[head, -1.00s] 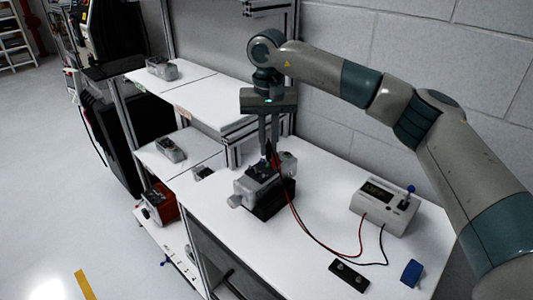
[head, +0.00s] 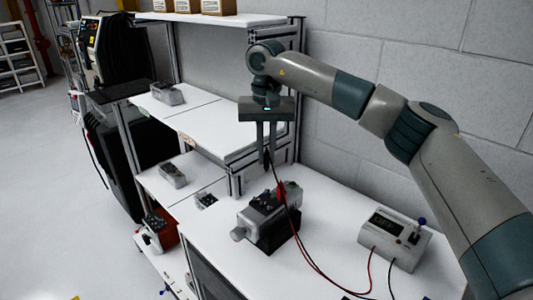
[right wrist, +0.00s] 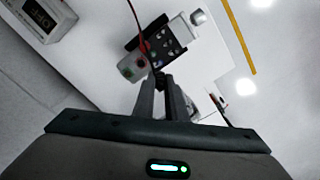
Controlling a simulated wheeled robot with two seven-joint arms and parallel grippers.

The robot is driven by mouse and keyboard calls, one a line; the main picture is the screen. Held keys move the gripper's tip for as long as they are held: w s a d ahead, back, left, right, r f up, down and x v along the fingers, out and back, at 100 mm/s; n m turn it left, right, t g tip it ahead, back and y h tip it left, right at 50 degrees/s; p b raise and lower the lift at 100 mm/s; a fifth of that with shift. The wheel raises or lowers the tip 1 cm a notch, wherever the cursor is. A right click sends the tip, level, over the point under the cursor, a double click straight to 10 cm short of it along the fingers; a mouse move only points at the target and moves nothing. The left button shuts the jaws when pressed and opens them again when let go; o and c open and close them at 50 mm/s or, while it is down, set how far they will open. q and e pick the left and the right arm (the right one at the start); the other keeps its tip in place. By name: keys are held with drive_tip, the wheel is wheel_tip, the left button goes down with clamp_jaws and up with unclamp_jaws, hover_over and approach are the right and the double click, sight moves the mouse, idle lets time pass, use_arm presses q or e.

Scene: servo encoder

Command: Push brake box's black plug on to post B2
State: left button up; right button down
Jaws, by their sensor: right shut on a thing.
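The brake box (head: 395,238), pale grey with a display and a blue-tipped lever, stands right on the bench; red and black leads run from it. It also shows in the right wrist view (right wrist: 40,20). The grey servo unit (head: 258,216) sits on a black stand. A red plug (head: 281,191) is at its top, on the lead's end. My right gripper (head: 267,162) points down above the unit, shut on the small dark black plug (right wrist: 158,66), mostly hidden by the fingers. The plug is apart from the unit. Post labels are too small to read. My left gripper is out of view.
White shelves (head: 205,136) on metal framing stand left of and behind the unit, with grey devices (head: 168,93) on them. A block wall (head: 400,70) is behind. The bench between the unit and the brake box is clear except for the leads.

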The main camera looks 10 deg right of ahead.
sight(266, 167)
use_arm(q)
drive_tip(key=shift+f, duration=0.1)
use_arm(e)
drive_tip(key=shift+w+f, duration=0.1)
drive_tip(key=shift+f, duration=0.05)
